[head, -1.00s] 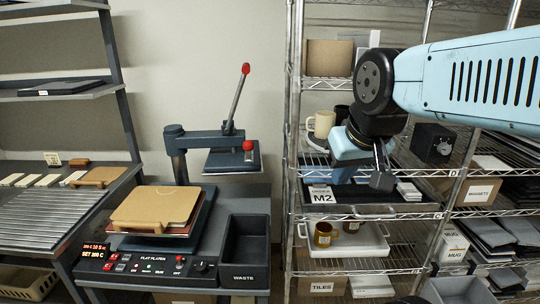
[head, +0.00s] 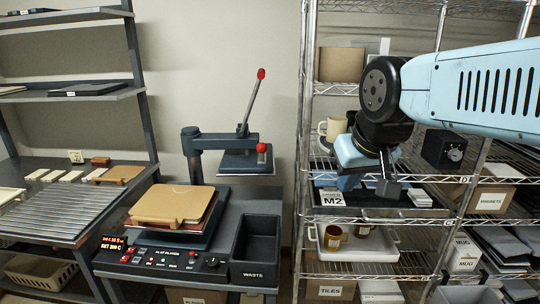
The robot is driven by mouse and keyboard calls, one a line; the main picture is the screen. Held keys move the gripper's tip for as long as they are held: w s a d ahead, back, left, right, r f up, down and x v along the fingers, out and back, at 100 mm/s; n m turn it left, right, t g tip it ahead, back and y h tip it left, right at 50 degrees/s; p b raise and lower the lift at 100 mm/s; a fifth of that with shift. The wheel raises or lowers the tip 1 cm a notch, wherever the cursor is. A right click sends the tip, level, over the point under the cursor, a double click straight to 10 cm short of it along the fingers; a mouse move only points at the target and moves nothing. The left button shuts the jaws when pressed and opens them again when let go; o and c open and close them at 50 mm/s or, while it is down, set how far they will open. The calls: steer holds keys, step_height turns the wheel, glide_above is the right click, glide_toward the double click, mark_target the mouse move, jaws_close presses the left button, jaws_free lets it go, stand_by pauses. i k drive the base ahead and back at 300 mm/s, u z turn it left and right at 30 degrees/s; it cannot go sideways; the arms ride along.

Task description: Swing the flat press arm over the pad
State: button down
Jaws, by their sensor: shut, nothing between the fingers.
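The flat press (head: 202,142) stands on a grey bench. Its dark arm points right from the post, with the flat upper platen (head: 236,164) hanging behind the waste bin, off to the side of the pad. A lever with a red knob (head: 261,73) rises from the arm, and a second red knob (head: 262,148) sits at the platen's front. The pad (head: 203,240) lies front left of the platen, under a tan board (head: 172,203) and reddish and white layers. My gripper (head: 388,187) is shut and empty, pointing down before the wire rack, well right of the press arm.
A black waste bin (head: 256,245) is set in the bench's right side. The control panel (head: 160,258) runs along the front. The wire rack (head: 375,220) on the right holds mugs, boxes and trays. A roller table (head: 52,215) stands at left.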

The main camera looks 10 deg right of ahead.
mark_target(192, 146)
steer(key=u, duration=0.7)
steer(key=i, duration=0.1)
steer(key=z, duration=2.75)
steer(key=k, duration=0.75)
steer(key=u, duration=1.5)
steer(key=i, duration=0.7)
steer(key=u, duration=0.05)
